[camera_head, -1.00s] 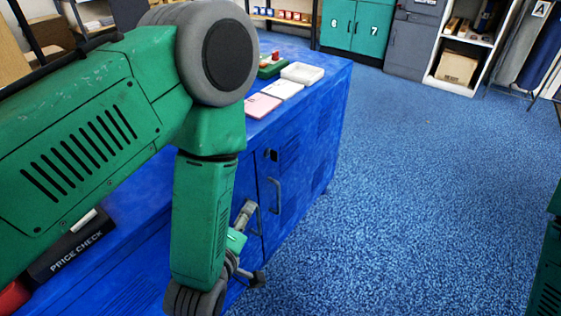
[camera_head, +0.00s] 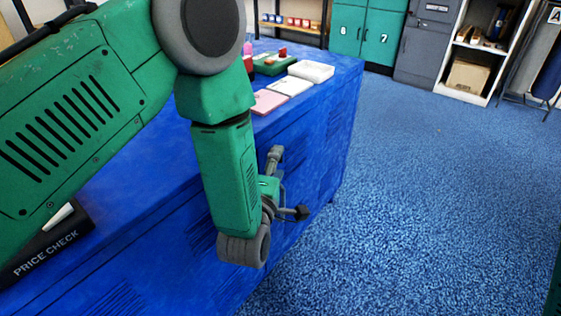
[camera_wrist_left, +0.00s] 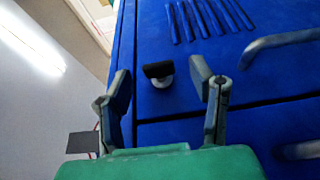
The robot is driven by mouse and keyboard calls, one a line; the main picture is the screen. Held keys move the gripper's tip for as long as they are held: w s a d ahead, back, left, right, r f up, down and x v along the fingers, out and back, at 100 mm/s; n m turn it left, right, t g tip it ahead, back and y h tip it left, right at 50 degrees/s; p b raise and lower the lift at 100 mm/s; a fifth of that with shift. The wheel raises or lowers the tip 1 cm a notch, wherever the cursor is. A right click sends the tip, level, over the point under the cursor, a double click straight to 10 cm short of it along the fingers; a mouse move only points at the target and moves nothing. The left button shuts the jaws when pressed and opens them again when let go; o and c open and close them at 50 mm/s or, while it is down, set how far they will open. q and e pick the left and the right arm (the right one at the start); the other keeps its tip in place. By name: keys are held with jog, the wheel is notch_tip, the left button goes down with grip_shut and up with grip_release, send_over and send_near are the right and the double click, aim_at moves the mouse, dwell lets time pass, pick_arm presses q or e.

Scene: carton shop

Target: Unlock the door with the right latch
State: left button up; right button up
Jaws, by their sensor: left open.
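The blue cabinet door (camera_wrist_left: 255,75) fills most of the left wrist view. A latch (camera_wrist_left: 158,72) with a black top and a short silver stem stands out from it, near the door's edge. My left gripper (camera_wrist_left: 160,80) is open, with one finger on each side of the latch. I see gaps on both sides and no clear contact. In the head view my left gripper (camera_head: 288,184) is at the front of the blue cabinet (camera_head: 325,125), and it and my arm hide the latch. My right gripper is not in view.
A metal handle (camera_wrist_left: 285,40) is right of the latch in the left wrist view, and another handle (camera_wrist_left: 303,150) is below it. On the cabinet top lie a pink pad (camera_head: 270,102) and a white tray (camera_head: 311,71). Blue floor (camera_head: 440,180) to the right is clear.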

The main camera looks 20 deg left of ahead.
pick_arm(q)
jog(key=shift+w+b, duration=0.3)
jog(key=shift+w, duration=1.15)
